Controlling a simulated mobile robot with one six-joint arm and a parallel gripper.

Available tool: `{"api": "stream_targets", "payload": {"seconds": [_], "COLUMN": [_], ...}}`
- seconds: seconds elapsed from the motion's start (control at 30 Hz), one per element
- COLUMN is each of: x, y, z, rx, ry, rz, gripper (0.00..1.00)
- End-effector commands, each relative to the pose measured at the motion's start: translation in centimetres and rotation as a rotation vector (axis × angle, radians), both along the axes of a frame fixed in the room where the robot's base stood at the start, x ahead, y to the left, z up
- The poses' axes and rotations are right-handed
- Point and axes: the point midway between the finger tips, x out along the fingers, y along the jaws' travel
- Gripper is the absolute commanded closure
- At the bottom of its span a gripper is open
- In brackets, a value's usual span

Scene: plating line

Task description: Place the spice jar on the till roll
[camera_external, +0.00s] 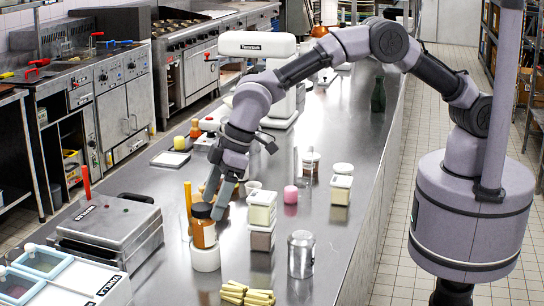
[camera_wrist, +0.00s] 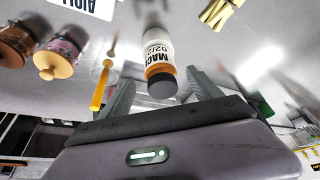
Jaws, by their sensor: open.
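My gripper (camera_external: 222,200) is open beside the jar's upper part. In the wrist view the lid lies between the two spread fingers, with space on each side. In that view I cannot make out the till roll clearly.
Stacked tubs (camera_external: 262,212) stand to the right of the jar. A metal can (camera_external: 301,254) and a yellow pasta-like bundle (camera_external: 247,294) are nearer the front. A steel press (camera_external: 108,228) is at left, with an orange-yellow utensil (camera_external: 188,207) close by the jar.

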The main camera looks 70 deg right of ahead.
Motion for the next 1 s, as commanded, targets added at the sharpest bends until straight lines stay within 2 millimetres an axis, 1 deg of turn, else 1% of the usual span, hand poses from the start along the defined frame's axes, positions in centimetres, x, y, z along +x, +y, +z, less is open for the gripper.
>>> {"api": "stream_targets", "payload": {"seconds": [0.03,0.1,0.2,0.43,0.47,0.5,0.57,0.6,0.67,0.7,0.77,0.8,0.87,0.9,0.97,1.0], "x": [-0.3,-0.8,-1.3,-1.6,-1.6,-1.8,-2.6,-3.7,-6.5,-8.9,-13.4,-16.7,-21.8,-24.9,-28.8,-30.8], "y": [-0.3,-0.6,-0.9,-1.4,-2.0,-3.2,-6.4,-9.4,-14.3,-17.6,-22.1,-24.8,-28.1,-29.7,-31.3,-31.9], "z": [1.3,2.7,3.9,4.9,5.5,7.0,10.4,13.1,17.0,19.2,21.6,22.6,23.1,22.9,21.9,21.2], "rx": [0.001,0.001,0.001,0.002,0.006,0.016,0.039,0.060,0.098,0.123,0.167,0.196,0.239,0.266,0.301,0.319], "ry": [-0.002,-0.002,-0.001,0.000,-0.002,-0.002,-0.001,0.001,0.007,0.009,0.014,0.014,0.016,0.015,0.015,0.016], "rz": [0.000,0.000,0.000,-0.007,-0.018,-0.044,-0.112,-0.172,-0.281,-0.355,-0.469,-0.546,-0.655,-0.719,-0.803,-0.845], "gripper": [0.26,0.26,0.26,0.26,0.26,0.26,0.26,0.26,0.26,0.26,0.26,0.26,0.26,0.26,0.26,0.26]}}
